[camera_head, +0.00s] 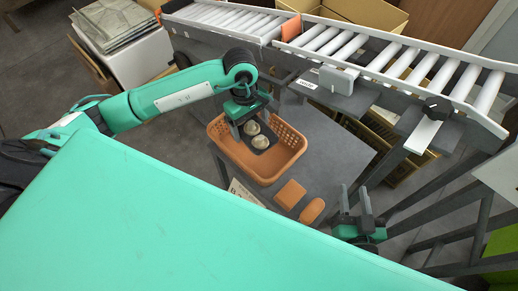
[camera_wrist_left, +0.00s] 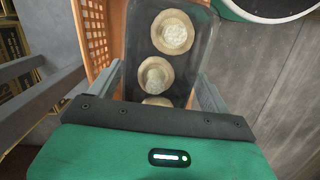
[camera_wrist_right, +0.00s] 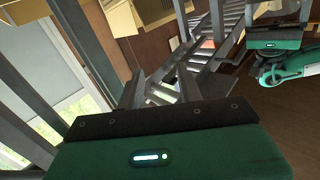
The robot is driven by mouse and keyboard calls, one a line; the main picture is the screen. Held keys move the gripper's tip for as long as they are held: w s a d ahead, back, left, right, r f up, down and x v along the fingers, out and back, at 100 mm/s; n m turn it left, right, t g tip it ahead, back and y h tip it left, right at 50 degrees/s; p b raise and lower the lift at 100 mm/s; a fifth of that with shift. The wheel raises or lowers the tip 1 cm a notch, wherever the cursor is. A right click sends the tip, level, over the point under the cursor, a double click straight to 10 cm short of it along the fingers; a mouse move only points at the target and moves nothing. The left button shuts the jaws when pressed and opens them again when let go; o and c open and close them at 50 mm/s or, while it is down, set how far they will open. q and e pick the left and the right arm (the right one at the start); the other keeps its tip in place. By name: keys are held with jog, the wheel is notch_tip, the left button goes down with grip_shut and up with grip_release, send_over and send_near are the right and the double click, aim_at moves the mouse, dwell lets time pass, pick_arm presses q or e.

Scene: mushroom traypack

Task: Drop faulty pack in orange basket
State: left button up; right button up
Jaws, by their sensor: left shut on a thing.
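The pack is a dark tray (camera_wrist_left: 202,45) with several pale mushrooms in a row, seen close in the left wrist view; it also shows in the head view (camera_head: 262,151). My left gripper (camera_head: 246,126) is shut on this pack and holds it over the orange basket (camera_head: 292,160). The basket has slotted walls and stands on a grey table; its rim also shows in the left wrist view (camera_wrist_left: 95,40). From above I cannot tell how far the pack is above the basket floor. My right gripper (camera_head: 358,205) is open and empty, right of the table.
Two orange blocks (camera_head: 290,194) and a paper sheet (camera_head: 243,191) lie near the basket. A roller conveyor (camera_head: 330,40) runs along the back. A grey frame stands at the right. Cardboard boxes (camera_head: 368,12) stand behind. The table right of the basket is clear.

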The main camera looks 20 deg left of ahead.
pick_arm(q)
jog(key=shift+w+a+f+n+b, duration=0.25)
jog(key=shift+w+a+n, duration=0.1)
jog(key=shift+w, duration=0.2)
jog(key=shift+w+a+f+n+b, duration=0.1)
jog(key=shift+w+a+f+n, duration=0.15)
jog(key=shift+w, duration=0.25)
jog(key=shift+w+a+f, duration=0.1)
jog(key=shift+w, duration=0.05)
jog(key=shift+f, duration=0.15)
notch_tip(320, 180, down, 5)
jog(key=b, duration=0.3)
jog(key=shift+f, duration=0.2)
pick_arm(e)
jog(key=d+r+t, duration=0.2)
jog(key=r+t, duration=0.2)
jog(key=r, duration=0.4)
jog(key=d+r+t+y, duration=0.1)
jog(key=d+r+t, duration=0.1)
jog(key=r+t, duration=0.3)
notch_tip(320, 180, up, 4)
jog(key=shift+r+m, duration=0.25)
jog(key=shift+m, duration=0.05)
pick_arm(q)
jog(key=o, duration=0.9)
